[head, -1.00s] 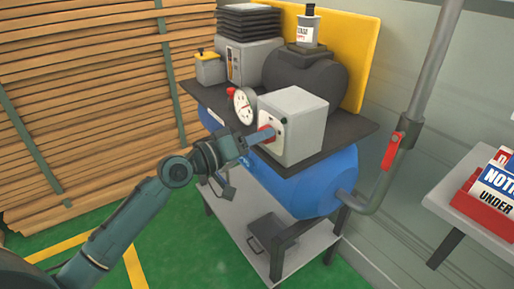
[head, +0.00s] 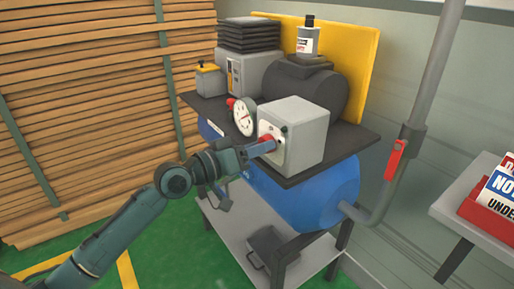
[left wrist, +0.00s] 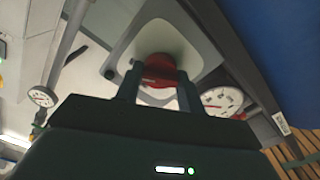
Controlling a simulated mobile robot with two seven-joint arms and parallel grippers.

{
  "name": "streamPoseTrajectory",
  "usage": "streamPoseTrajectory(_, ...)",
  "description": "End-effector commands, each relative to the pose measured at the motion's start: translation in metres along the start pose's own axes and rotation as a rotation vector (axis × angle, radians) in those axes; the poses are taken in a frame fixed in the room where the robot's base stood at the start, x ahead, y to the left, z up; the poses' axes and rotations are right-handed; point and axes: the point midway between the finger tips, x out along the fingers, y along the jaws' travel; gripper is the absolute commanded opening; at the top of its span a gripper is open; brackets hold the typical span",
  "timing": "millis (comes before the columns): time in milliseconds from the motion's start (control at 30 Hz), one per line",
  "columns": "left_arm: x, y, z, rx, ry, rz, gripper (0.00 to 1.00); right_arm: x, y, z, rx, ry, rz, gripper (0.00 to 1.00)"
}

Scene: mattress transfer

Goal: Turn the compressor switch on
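The compressor switch is a red knob (head: 268,139) on the front of a light grey box (head: 302,125) on the compressor's dark top plate. It also shows in the left wrist view (left wrist: 160,70). My left gripper (head: 264,147) reaches it from the left. In the left wrist view the left gripper's two fingers (left wrist: 160,88) stand on either side of the knob, close together, with little or no gap to it. They look shut on it. The fingers hide part of the knob, so its setting is hard to read. My right gripper is not in view.
A round white gauge (head: 244,117) sits just left of the box. The blue tank (head: 310,195) lies below the plate. A pipe with a red lever (head: 396,159) stands at the right, near a shelf with a red tray (head: 490,215). Stacked planks (head: 90,110) fill the left.

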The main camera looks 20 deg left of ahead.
Motion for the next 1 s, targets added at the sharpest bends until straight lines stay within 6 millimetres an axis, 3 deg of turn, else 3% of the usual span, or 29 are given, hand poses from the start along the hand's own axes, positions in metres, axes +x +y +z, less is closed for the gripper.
streamPoseTrajectory(267,0.000,0.000,0.000,0.002,0.000,-0.001,0.60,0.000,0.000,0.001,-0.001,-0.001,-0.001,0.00)
streamPoseTrajectory(567,-0.003,-0.001,0.000,0.001,0.000,-0.001,0.60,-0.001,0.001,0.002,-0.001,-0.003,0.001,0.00)
streamPoseTrajectory(767,-0.032,-0.002,0.002,0.005,-0.004,-0.004,0.60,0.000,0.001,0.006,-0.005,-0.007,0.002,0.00)
streamPoseTrajectory(1000,-0.087,-0.003,0.005,0.004,-0.008,-0.004,0.60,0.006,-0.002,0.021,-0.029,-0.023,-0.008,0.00)
